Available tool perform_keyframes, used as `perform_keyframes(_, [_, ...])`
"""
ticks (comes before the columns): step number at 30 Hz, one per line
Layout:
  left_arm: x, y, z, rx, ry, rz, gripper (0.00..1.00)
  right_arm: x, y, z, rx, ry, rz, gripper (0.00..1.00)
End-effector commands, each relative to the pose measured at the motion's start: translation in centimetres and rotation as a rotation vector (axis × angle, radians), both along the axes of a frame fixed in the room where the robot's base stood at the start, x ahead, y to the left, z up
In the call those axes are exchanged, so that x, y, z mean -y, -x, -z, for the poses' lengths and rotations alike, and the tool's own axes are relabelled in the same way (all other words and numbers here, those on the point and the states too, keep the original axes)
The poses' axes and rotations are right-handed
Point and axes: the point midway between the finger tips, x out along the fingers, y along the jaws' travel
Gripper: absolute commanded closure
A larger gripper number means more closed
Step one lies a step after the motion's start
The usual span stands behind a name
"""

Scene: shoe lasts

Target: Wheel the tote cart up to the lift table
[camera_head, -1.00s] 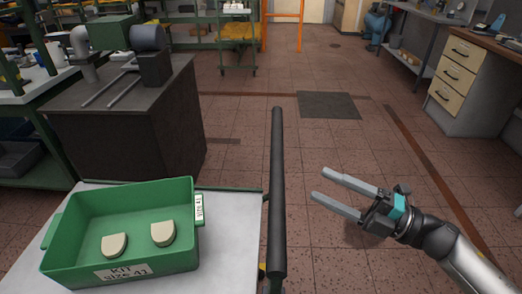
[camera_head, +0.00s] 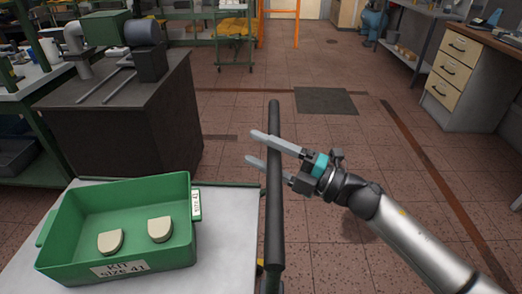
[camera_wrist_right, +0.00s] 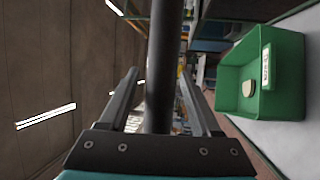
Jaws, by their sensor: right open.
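The tote cart's white top (camera_head: 228,232) is at the lower left of the head view. A green tote (camera_head: 120,268) labelled "KIT size 41" sits on it, holding two pale blocks (camera_head: 110,241). The cart's dark handle bar (camera_head: 274,225) runs along the top's right side. My right gripper (camera_head: 251,147) is open, with its fingers reaching across the bar. In the wrist view the bar (camera_wrist_right: 163,50) passes between the two open fingers, with a gap visible on each side. The tote (camera_wrist_right: 290,102) shows at right there. My left gripper is not in view. I cannot pick out the lift table.
A dark cabinet (camera_head: 125,135) with a machine (camera_head: 145,50) on it stands just beyond the cart. A drawer bench (camera_head: 460,70) stands at the far right. A green trolley (camera_head: 235,50) is at the back. The tiled floor ahead is clear, with a dark mat (camera_head: 325,101).

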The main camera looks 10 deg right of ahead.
Motion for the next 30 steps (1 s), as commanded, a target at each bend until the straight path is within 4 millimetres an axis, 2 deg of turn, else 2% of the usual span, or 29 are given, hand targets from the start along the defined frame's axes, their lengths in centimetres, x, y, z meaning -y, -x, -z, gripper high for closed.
perform_keyframes(8, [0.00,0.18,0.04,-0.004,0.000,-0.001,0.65,-0.09,-0.09,-0.05,0.001,-0.001,0.000,0.36])
perform_keyframes(25, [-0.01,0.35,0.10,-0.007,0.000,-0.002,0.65,-0.07,-0.07,-0.04,0.001,0.001,0.000,0.99])
perform_keyframes(30, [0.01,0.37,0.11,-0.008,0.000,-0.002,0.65,-0.06,-0.06,-0.03,0.001,0.001,0.000,1.00])
